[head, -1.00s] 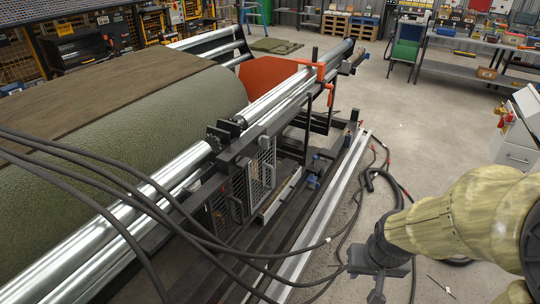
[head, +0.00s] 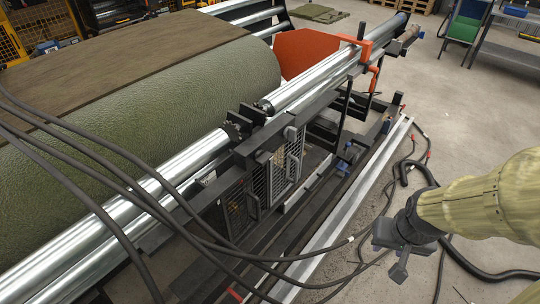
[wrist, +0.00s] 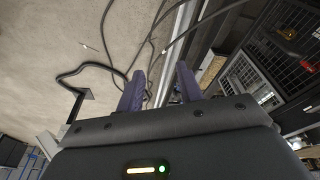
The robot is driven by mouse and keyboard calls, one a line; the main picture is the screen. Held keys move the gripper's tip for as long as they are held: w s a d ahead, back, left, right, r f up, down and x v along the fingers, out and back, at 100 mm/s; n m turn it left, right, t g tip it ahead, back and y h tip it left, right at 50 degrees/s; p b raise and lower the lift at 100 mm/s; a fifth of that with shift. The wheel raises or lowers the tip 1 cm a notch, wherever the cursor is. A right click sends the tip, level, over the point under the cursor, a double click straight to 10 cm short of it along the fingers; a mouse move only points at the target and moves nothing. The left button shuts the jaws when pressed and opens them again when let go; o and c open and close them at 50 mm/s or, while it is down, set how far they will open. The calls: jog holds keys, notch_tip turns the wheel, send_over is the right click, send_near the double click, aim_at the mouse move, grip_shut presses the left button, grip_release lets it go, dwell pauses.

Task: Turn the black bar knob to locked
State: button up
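I cannot make out a black bar knob for certain in either view. Mesh-fronted doors with grey handles (head: 283,165) sit in the side of the roller machine (head: 262,145) in the head view. A mesh panel (wrist: 250,75) also shows at the right of the wrist view, with a small red and yellow part (wrist: 288,33) near it. My gripper (head: 398,258) hangs over the floor to the right of the machine, apart from it. In the wrist view my gripper (wrist: 158,84) has its two purple fingers spread, with nothing between them.
Black hoses (head: 180,220) cross in front of the machine and trail over the floor near my arm. A long pale metal rail (head: 345,215) runs along the machine's base. A green turf roll (head: 200,95) lies on the rollers.

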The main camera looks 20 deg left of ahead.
jog(key=shift+w, duration=0.1)
jog(key=shift+o, duration=0.6)
jog(key=o, duration=0.4)
jog(key=shift+c, duration=0.2)
jog(key=shift+o, duration=1.4)
jog(key=w+f+n+t+b, duration=0.1)
jog(key=w+f+n+t, duration=0.1)
jog(key=w, duration=0.6)
jog(key=shift+w+d+f+n+t+b, duration=0.15)
jog(key=shift+w+f+n+t+b, duration=0.2)
jog(key=shift+t, duration=0.25)
jog(key=w+a+f+n+t+y+b, duration=0.25)
jog(key=w+a+n+y, duration=0.2)
jog(key=w, duration=0.25)
jog(key=s+a+r+n+g+y+b, duration=0.1)
jog(key=a+n+y, duration=0.5)
jog(key=a+y, duration=0.6)
jog(key=shift+s+a+r+b, duration=0.2)
jog(key=shift+s+r+b, duration=0.25)
jog(key=shift+s+r, duration=0.35)
